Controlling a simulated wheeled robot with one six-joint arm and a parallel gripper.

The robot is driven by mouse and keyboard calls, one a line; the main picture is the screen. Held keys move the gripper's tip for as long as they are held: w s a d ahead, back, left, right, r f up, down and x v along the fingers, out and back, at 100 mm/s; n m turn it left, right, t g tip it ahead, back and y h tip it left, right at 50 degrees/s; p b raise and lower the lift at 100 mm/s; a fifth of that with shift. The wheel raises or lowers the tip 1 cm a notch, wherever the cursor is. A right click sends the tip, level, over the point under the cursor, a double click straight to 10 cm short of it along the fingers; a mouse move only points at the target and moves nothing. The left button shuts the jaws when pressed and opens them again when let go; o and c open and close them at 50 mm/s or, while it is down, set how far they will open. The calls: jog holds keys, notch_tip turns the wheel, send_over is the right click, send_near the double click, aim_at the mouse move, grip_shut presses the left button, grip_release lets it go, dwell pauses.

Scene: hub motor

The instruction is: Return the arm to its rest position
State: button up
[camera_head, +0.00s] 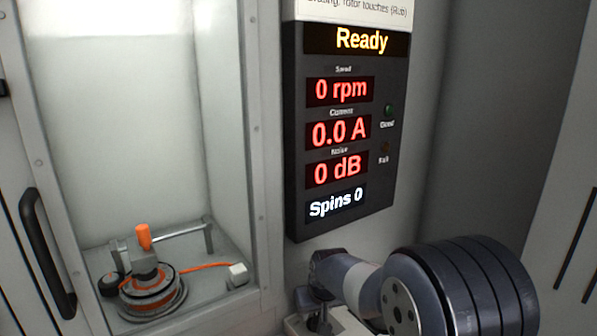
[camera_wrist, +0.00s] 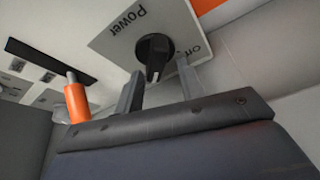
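My arm (camera_head: 440,290) reaches in from the lower right in the head view, bent down over a pale panel at the bottom edge. In the wrist view my gripper (camera_wrist: 158,88) has its two grey fingers apart, with nothing held between them. A black rotary knob (camera_wrist: 154,50) on a plate marked "Power" lies just beyond and between the fingertips. I cannot tell whether the fingers touch it. The fingertips are hard to make out in the head view.
A display (camera_head: 345,130) reads Ready, 0 rpm, Spins 0. At left, a hub motor (camera_head: 152,292) sits in a windowed cabinet beside an orange-handled clamp (camera_head: 144,237). A black door handle (camera_head: 47,250) is at far left. The wrist view shows an orange cylinder (camera_wrist: 76,102) left of the fingers.

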jog(key=shift+n+y+b, duration=0.35)
jog(key=shift+n+y, duration=0.05)
jog(key=shift+n, duration=0.7)
jog(key=shift+g, duration=0.3)
jog(key=shift+r, duration=0.15)
